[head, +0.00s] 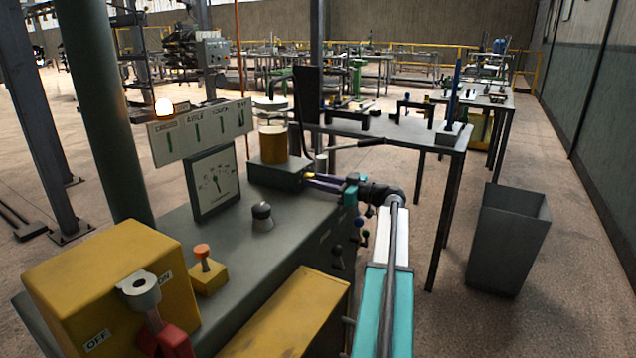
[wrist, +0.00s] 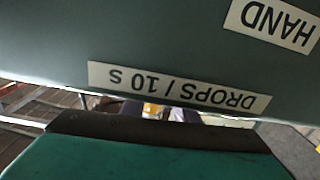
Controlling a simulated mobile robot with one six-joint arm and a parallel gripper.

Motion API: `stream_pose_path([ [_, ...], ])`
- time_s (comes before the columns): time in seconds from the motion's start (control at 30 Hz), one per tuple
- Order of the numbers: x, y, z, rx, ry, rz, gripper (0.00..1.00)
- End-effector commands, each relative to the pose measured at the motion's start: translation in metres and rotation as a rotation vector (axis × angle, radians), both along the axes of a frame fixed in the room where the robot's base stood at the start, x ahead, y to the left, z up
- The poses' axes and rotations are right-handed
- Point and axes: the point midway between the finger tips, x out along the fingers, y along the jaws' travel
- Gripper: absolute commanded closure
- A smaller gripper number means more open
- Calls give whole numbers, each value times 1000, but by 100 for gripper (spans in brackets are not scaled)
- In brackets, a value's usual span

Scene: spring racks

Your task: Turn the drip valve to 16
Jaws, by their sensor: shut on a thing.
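In the head view, my gripper (head: 309,179) reaches in from the right to the right side of a dark green box (head: 262,178) on the machine top. Its jaws are shut at the side of this box, on what seems to be the drip valve. The valve is hidden by the jaws, and I cannot read its setting. An amber cylinder (head: 273,145) stands on the box. In the wrist view, an upside-down label reads "DROPS / 10 S" (wrist: 178,88), and another label reads "HAND" (wrist: 272,20). My teal gripper body fills the bottom of that view and hides most of the jaws.
A gauge panel (head: 213,184) and a sign board (head: 200,130) stand left of the box. A black knob (head: 262,216), an orange-topped lever (head: 203,257) and a yellow switch box (head: 112,287) are nearer. A workbench (head: 400,135) and grey bin (head: 508,240) stand to the right.

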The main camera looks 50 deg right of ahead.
Motion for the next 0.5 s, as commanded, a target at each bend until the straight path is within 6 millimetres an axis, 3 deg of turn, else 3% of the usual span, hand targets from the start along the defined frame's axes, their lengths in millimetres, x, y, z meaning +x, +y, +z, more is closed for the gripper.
stream_pose_path([
  [0.5, -1, 0, 0, 126, 32, 1, 95],
])
